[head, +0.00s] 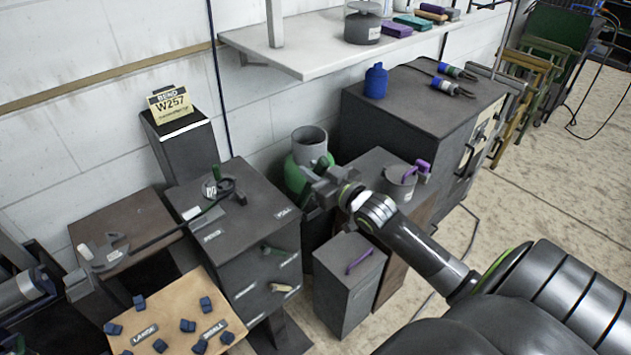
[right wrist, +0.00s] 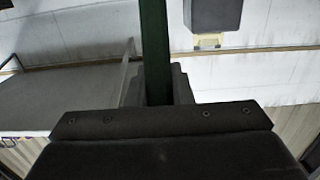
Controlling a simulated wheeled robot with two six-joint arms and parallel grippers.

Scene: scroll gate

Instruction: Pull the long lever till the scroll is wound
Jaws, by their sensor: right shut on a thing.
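My right gripper (head: 325,187) reaches in from the right in the head view, beside a green part (head: 294,176) and a grey open-topped cylinder (head: 310,143). In the right wrist view, a straight dark green bar (right wrist: 155,50) stands upright between the fingers, which are shut on it. It looks like the long lever; its ends are out of that view. In the head view the gripper hides where it holds. My left gripper (head: 76,284) seems to be at the left edge, low down; its jaws are unclear. I cannot make out the scroll.
A dark cabinet (head: 246,235) with a thin black rod above it stands left of my right gripper. A dark pillar bears a yellow sign (head: 171,102). Tan board (head: 177,345) holds several blue blocks.

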